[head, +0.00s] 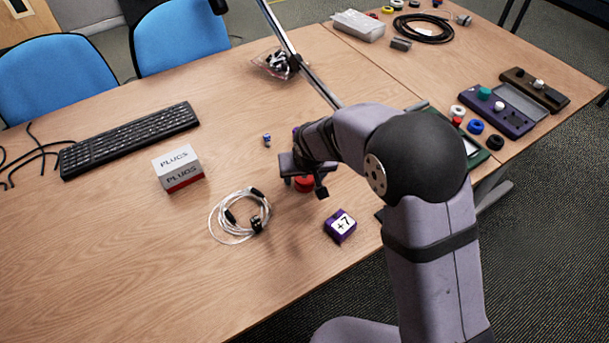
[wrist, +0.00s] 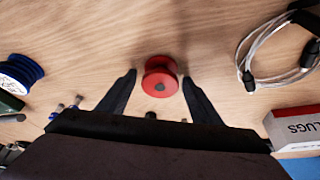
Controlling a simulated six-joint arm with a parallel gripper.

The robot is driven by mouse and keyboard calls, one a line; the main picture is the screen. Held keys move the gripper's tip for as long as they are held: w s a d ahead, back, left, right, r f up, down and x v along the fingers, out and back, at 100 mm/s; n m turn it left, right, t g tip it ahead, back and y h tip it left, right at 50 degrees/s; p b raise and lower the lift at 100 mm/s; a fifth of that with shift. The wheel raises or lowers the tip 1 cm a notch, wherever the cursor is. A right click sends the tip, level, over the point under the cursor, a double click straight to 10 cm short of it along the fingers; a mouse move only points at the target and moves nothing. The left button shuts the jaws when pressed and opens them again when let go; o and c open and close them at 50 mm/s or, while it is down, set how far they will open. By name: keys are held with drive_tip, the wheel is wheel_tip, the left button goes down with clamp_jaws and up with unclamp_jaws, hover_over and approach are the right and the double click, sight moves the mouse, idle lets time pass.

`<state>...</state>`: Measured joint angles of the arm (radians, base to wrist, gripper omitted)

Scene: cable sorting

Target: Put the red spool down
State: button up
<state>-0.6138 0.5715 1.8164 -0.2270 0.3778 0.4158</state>
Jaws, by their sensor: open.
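In the head view only part of the red spool (head: 304,184) shows beneath my gripper (head: 305,186). In the wrist view my gripper (wrist: 158,92) is open, with one dark finger on each side of the spool. Gaps show between the fingers and the spool, so they look apart from it. My arm covers part of the table in the head view.
A black keyboard (head: 130,138) is farther left. A small blue item (head: 267,140) lies behind. The table's front left is clear.

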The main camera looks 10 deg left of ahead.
drive_tip(key=v, duration=1.2)
drive_tip(key=shift+s+r, duration=0.1)
drive_tip(key=shift+r, duration=0.05)
